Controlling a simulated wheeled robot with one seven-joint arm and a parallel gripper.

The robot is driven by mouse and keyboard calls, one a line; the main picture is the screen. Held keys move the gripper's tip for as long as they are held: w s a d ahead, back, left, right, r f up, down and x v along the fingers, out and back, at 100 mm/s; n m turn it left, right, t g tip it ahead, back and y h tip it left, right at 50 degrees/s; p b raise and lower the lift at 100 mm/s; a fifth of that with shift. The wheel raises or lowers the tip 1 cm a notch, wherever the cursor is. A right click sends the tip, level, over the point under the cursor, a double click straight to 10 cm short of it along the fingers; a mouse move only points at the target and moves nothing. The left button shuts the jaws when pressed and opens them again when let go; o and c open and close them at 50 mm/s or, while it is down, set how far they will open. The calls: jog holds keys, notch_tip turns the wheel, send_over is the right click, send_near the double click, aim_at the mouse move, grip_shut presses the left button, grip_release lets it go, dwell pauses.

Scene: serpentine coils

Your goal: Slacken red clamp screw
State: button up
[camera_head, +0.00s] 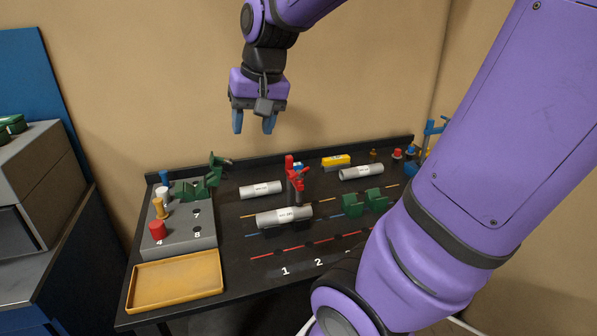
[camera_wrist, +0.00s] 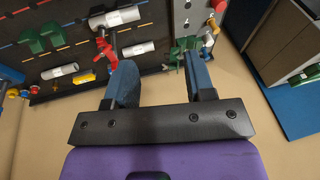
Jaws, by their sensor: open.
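The red clamp (camera_head: 294,172) stands upright on the black table, among the grey labelled tubes. Its screw cannot be told apart clearly from its body at this size. It also shows in the wrist view (camera_wrist: 106,50), beyond the left fingertip. My gripper (camera_head: 254,122) hangs high above the back of the table, up and to the left of the red clamp, with its blue fingers pointing down. The fingers are apart with nothing between them. In the wrist view the gripper (camera_wrist: 165,72) shows the same open gap.
Grey tubes (camera_head: 284,216) (camera_head: 361,172) lie around the clamp. Green brackets (camera_head: 364,203) stand to the right. A grey block (camera_head: 178,240) with coloured pegs and a green clamp is at left, behind an empty yellow tray (camera_head: 176,283). A yellow box (camera_head: 336,161) sits at the back.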

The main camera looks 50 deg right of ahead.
jog(key=w+d+f+m+g, duration=0.1)
jog(key=w+d+f+m, duration=0.2)
jog(key=d, duration=0.3)
jog(key=w+d+f+m+g, duration=0.1)
jog(key=w+d+f+m, duration=0.25)
jog(key=d, duration=0.25)
jog(key=m+g, duration=0.1)
jog(key=m, duration=0.3)
send_over(299, 171)
notch_tip(299, 171, down, 6)
jog(key=shift+n, duration=0.25)
notch_tip(299, 171, down, 11)
jog(key=shift+f, duration=0.1)
